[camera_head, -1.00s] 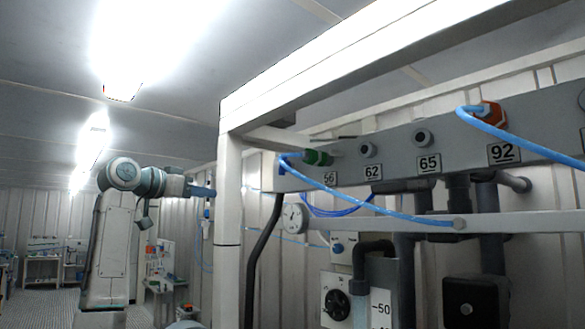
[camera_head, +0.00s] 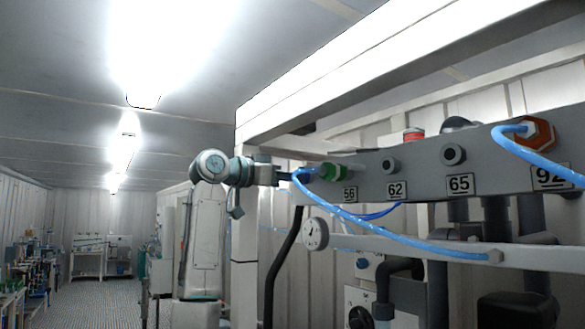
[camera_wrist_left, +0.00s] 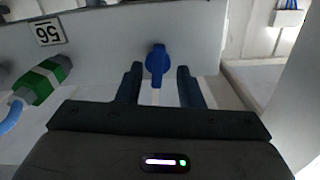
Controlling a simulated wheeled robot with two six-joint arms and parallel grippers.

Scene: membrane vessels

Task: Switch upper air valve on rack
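A blue valve handle (camera_wrist_left: 157,60) stands on the grey end of the rack's manifold in the left wrist view, beside the 56 label. My left gripper (camera_wrist_left: 160,72) is open, with one dark finger on each side of the handle. Gaps show between the fingers and the handle. There the handle is hard to tell apart from the blue tubing. My right gripper is not in view.
A green fitting (camera_head: 333,172) with a blue tube (camera_head: 385,235) sits close to the gripper. The white rack post (camera_head: 247,225) and top beam (camera_head: 340,75) frame the arm. Open floor lies at left.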

